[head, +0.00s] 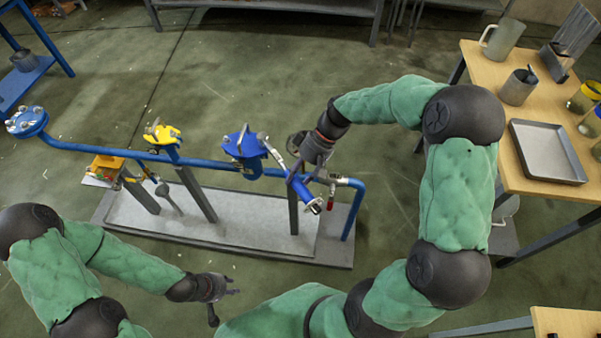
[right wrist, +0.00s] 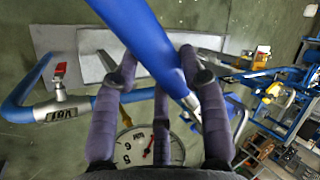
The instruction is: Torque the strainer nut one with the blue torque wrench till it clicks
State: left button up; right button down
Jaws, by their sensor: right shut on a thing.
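The blue torque wrench (head: 305,195) has a blue grip and a silver shaft that slants up and left to the blue strainer (head: 243,144). My right gripper (head: 308,177) is shut on the wrench's blue grip. In the right wrist view, the fingers (right wrist: 158,64) lie on both sides of the blue torque wrench (right wrist: 150,40). The wrench's head end is close to the strainer's right side; whether it sits on strainer nut one is too small to tell. My left gripper (head: 226,305) is empty with its fingers apart, in front of the pipe stand.
A blue pipe (head: 90,147) runs above the grey base plate (head: 240,220). A yellow fitting (head: 160,134) stands left of the strainer. A red-handled valve (right wrist: 60,72) and a dial gauge (right wrist: 135,147) are near my right gripper. A wooden table (head: 480,60) holds a metal tray (head: 547,152).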

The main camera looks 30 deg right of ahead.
jog(key=shift+s+a+r+m+t, duration=0.1)
jog(key=shift+a+m+t, duration=0.6)
jog(key=shift+a, duration=0.45)
jog(key=shift+a, duration=0.25)
jog(key=shift+d, duration=0.25)
jog(key=shift+d, duration=0.25)
jog(key=shift+r+p, duration=0.15)
jog(key=shift+p, duration=0.15)
